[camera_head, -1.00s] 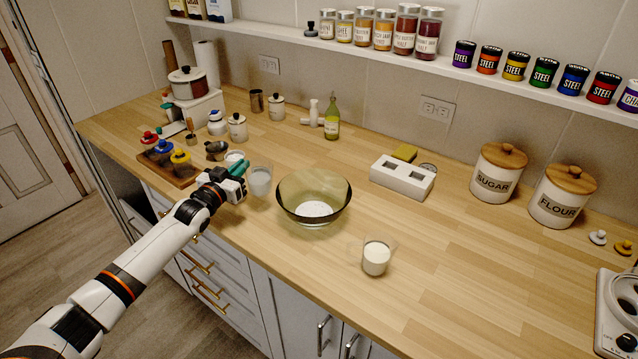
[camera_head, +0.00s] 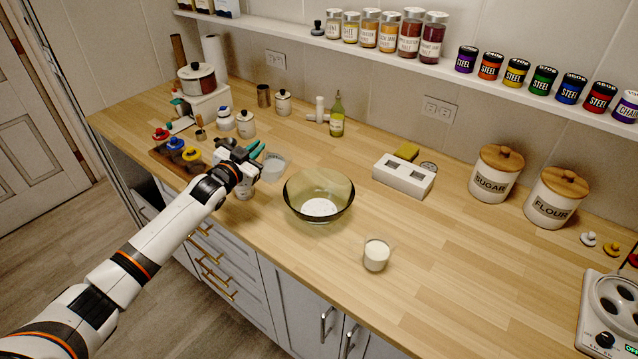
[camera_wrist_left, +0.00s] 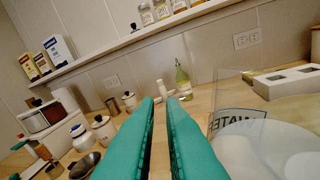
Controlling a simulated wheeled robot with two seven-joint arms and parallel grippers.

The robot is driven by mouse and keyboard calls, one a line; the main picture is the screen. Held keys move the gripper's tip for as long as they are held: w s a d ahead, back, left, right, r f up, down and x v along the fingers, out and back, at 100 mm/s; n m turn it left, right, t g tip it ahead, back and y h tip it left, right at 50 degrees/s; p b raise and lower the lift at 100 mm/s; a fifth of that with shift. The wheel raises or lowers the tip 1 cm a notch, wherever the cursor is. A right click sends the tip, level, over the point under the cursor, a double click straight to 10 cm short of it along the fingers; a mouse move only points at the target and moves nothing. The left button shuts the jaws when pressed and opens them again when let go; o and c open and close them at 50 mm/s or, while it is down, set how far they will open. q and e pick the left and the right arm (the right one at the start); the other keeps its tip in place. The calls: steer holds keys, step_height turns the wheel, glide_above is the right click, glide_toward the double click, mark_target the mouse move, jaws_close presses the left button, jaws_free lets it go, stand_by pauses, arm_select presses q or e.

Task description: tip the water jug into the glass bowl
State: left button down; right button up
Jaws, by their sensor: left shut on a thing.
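The clear water jug (camera_head: 274,166) is left of the glass bowl, just right of my left gripper (camera_head: 254,152). In the left wrist view the jug (camera_wrist_left: 262,140) fills the lower right, beside the green fingers (camera_wrist_left: 160,105), with its WATER label seen through the glass. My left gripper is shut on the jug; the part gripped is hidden. The jug is close to the bowl's left side, not over it; I cannot tell whether it is clear of the counter. The glass bowl (camera_head: 319,190) stands upright on the counter with something white at its bottom. My right gripper is not in view.
A glass of white contents (camera_head: 376,255) stands right of the bowl near the front edge. A white block with square openings (camera_head: 403,178) and an oil bottle (camera_head: 337,118) are behind. Sugar (camera_head: 496,174) and flour (camera_head: 553,196) canisters stand right. Counter between them is clear.

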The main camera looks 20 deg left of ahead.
mark_target(287, 154)
arm_select(q)
steer(key=shift+w+d+r+m+p, duration=0.1)
steer(key=shift+d+r+m+p, duration=0.25)
steer(key=shift+d+r+m, duration=0.45)
steer(key=shift+d+r+m+g, duration=0.1)
steer(key=shift+d+m+g, duration=0.2)
steer(key=shift+d+m, duration=0.7)
steer(key=shift+w+d+r, duration=0.1)
steer(key=shift+d+r, duration=0.05)
steer(key=shift+r, duration=0.15)
steer(key=shift+d+r+m+y+p, duration=0.25)
steer(key=shift+r+m+y+p, duration=0.05)
steer(key=shift+r+m, duration=0.1)
steer(key=shift+d, duration=0.1)
steer(key=shift+d+f+m+g+y, duration=0.15)
steer(key=shift+d+m+y, duration=0.1)
steer(key=shift+d+m, duration=0.4)
steer(key=shift+d+f+m+g+y, duration=0.15)
steer(key=shift+d+m+y, duration=0.15)
steer(key=shift+m, duration=0.65)
steer(key=shift+w+d+f+m+b, duration=0.1)
steer(key=shift+d+f+m+b, duration=0.1)
steer(key=shift+d+m+b, duration=0.35)
steer(key=shift+d+r+m+p, duration=0.1)
steer(key=shift+d+m+p, duration=0.25)
steer(key=shift+p, duration=0.05)
steer(key=shift+d+r+y+p, duration=0.15)
steer(key=shift+d+y+p, duration=0.15)
steer(key=shift+d+y, duration=0.1)
